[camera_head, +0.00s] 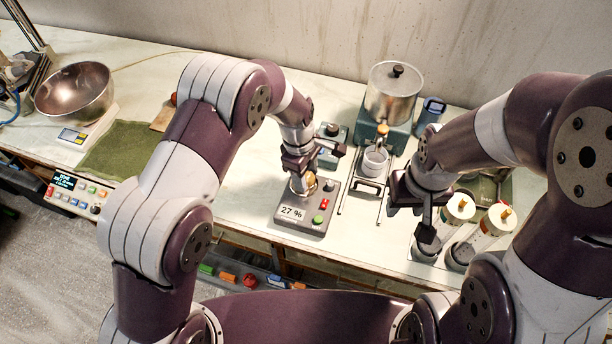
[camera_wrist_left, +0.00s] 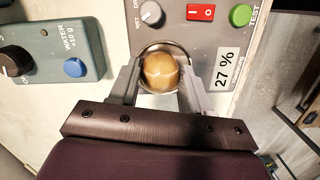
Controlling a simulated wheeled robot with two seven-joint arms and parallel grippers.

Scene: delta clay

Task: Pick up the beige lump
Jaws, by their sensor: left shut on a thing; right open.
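The beige lump (camera_wrist_left: 160,72) is round and smooth. In the left wrist view it sits in or just over a round metal cup on a grey tester (camera_wrist_left: 185,38). The fingers of my left gripper (camera_wrist_left: 160,84) are on either side of it and shut on it. In the head view my left gripper (camera_head: 302,178) points down over the tester (camera_head: 289,222), whose label reads 27 %. The lump is mostly hidden there. I cannot tell whether it is clear of the cup. My right gripper (camera_head: 416,212) is open and empty, above the table at the right.
A blue-grey water unit (camera_wrist_left: 60,45) stands beside the tester. Behind are a metal pot (camera_head: 393,92) and a small white cup (camera_head: 375,162) on a rail stand. White-capped cylinders (camera_head: 461,207) stand near my right gripper. A steel bowl (camera_head: 74,90) and green mat (camera_head: 117,147) lie far left.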

